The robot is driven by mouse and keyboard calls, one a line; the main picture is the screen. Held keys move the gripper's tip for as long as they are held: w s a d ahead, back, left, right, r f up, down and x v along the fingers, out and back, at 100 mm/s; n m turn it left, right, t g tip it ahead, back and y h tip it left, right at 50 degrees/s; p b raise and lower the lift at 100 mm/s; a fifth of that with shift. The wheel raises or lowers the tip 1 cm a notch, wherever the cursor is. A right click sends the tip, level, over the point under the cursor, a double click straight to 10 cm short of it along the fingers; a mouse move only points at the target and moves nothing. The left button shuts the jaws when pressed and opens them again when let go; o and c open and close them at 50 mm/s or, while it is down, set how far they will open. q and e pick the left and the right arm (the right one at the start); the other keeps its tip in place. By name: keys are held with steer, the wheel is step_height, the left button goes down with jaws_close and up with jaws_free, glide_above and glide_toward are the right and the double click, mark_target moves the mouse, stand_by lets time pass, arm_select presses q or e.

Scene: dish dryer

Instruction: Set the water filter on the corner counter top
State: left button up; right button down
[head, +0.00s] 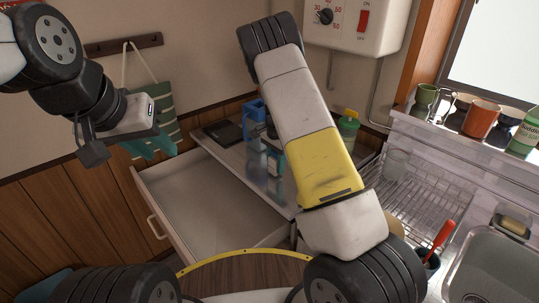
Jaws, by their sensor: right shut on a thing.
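A blue item with a handle-like top (254,110), which looks like the water filter, shows left of my right arm over the corner counter top (228,158). Blue translucent parts show below it, partly behind the arm. I cannot tell whether its base touches the counter. My right arm crosses the middle of the view and hides its own gripper.
An open, empty drawer (205,198) sticks out below the counter. A green bottle (348,124) stands right of my arm. A dish rack (412,196), a glass (396,163) and a sink (500,265) are at the right. Cups line the sill.

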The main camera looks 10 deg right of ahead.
steer(key=shift+f, duration=0.4)
steer(key=shift+f, duration=0.15)
steer(key=c, duration=0.9)
jaws_free()
steer(key=shift+o, duration=0.2)
